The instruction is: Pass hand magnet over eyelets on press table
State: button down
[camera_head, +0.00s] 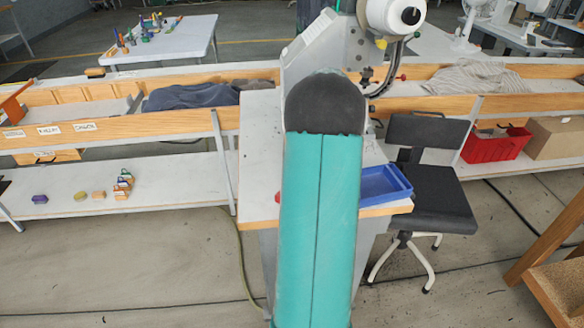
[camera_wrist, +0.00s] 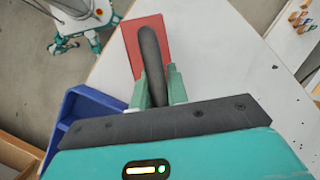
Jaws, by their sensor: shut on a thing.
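In the wrist view my gripper (camera_wrist: 157,83) is shut on the dark handle of the hand magnet (camera_wrist: 130,48), which has a flat red plate. The plate is over the pale press table (camera_wrist: 215,65); I cannot tell whether it touches the top. A tiny dark speck lies on the table to the right of the magnet; I cannot tell whether it is an eyelet. In the head view my teal arm covers the middle of the press table (camera_head: 258,160), and my gripper is hidden. A small red bit shows at the arm's left edge.
A blue tray (camera_head: 385,186) sits on the table's right side; it also shows in the wrist view (camera_wrist: 75,113). The grey press (camera_head: 325,55) stands at the back. A black chair (camera_head: 430,195) is close on the right. A shelf (camera_head: 160,180) with small items is left.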

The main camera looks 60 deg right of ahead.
jog(key=shift+s, duration=0.2)
jog(key=shift+s+d, duration=2.2)
jog(key=shift+s, duration=0.25)
jog(key=shift+w+d, duration=1.8)
jog(key=shift+w, duration=0.15)
jog(key=shift+w+d, duration=1.8)
jog(key=shift+w, duration=0.15)
notch_tip(320, 180, up, 7)
